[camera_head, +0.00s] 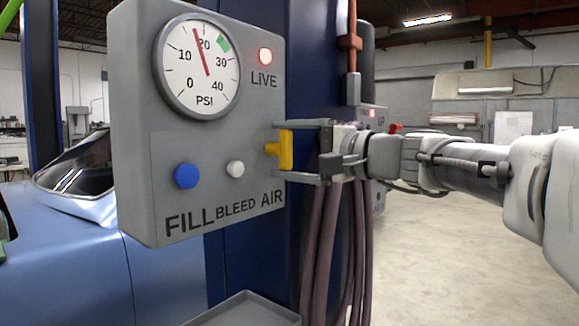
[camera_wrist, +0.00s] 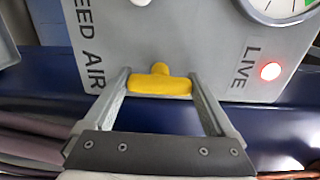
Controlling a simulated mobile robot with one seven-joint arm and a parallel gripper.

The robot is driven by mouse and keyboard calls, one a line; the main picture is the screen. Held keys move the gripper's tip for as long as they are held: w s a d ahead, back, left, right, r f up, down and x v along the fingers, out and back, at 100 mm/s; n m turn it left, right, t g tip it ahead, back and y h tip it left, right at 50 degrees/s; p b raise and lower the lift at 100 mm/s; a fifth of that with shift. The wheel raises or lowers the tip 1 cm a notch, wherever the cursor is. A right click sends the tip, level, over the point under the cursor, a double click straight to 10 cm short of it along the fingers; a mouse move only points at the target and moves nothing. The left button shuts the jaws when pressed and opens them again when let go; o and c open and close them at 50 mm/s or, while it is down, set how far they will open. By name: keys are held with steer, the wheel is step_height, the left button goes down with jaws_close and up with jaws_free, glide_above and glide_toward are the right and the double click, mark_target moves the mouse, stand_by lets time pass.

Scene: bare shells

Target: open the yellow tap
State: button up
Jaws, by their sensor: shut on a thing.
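The yellow tap (camera_head: 286,149) sticks out of the right side of the grey gauge panel, above the word AIR. Its handle bar stands upright in the head view and lies crosswise in the wrist view (camera_wrist: 160,86). My gripper (camera_head: 283,151) reaches in from the right, with one finger above the handle and one below. In the wrist view the fingers (camera_wrist: 160,80) close on the two ends of the handle. The grey panel (camera_head: 135,120) carries a round gauge (camera_head: 190,85) with its red needle a little short of 20.
A red lamp (camera_head: 265,55) is lit above LIVE. A blue button (camera_head: 187,175) and a white button (camera_head: 235,168) sit left of the tap. Purple hoses (camera_head: 325,250) hang below my gripper by a dark blue post (camera_head: 245,270). A blue car (camera_head: 80,240) stands at left.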

steer(key=shift+n, duration=0.3)
steer(key=o, duration=1.1)
steer(key=shift+c, duration=0.2)
steer(key=p+v, duration=0.1)
steer(key=v, duration=1.6)
steer(key=shift+d+p, duration=0.2)
steer(key=shift+p, duration=0.15)
steer(key=shift+s, duration=0.15)
